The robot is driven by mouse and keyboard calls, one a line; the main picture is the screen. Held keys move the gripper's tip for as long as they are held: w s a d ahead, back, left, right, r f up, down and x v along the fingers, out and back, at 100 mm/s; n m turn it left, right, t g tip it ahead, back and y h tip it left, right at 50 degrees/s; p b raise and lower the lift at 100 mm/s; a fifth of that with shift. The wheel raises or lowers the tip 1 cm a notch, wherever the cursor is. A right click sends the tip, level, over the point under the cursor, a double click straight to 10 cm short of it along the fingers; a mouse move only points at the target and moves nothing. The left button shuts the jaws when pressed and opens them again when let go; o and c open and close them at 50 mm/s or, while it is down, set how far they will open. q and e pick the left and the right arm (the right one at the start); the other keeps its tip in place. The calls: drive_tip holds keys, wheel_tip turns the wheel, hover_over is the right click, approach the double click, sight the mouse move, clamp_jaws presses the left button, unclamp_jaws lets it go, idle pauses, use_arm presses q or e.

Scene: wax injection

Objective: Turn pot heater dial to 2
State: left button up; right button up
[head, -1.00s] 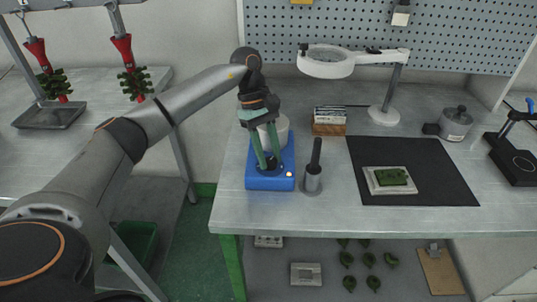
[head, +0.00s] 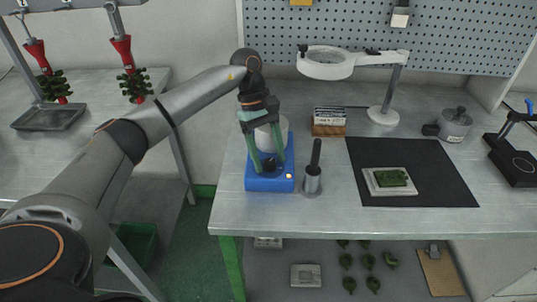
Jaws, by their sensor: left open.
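The pot heater (head: 257,184) is a blue box near the left end of the metal table, with a white pot (head: 265,138) at its back. A dark dial (head: 269,164) sits on its front part, and a small pale light or button (head: 289,176) is at its front right. My left gripper (head: 268,168) points down over the heater. Its two green fingers are open, one on each side of the dial. I cannot tell whether they touch it. The dial's setting is too small to read. My right gripper is not in view.
A grey cylinder with a black handle (head: 313,178) stands close to the right of the heater. A black mat (head: 430,165) holds a pale block with a green piece. A magnifier lamp (head: 327,62), a small metal pot (head: 455,125) and a card box (head: 329,128) stand further back.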

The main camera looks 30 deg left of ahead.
use_arm(q)
drive_tip(key=p+v, duration=0.1)
drive_tip(key=v, duration=1.1)
drive_tip(key=shift+r, duration=0.2)
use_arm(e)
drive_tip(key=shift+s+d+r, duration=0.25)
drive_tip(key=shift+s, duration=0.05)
use_arm(q)
drive_tip(key=shift+a, duration=0.1)
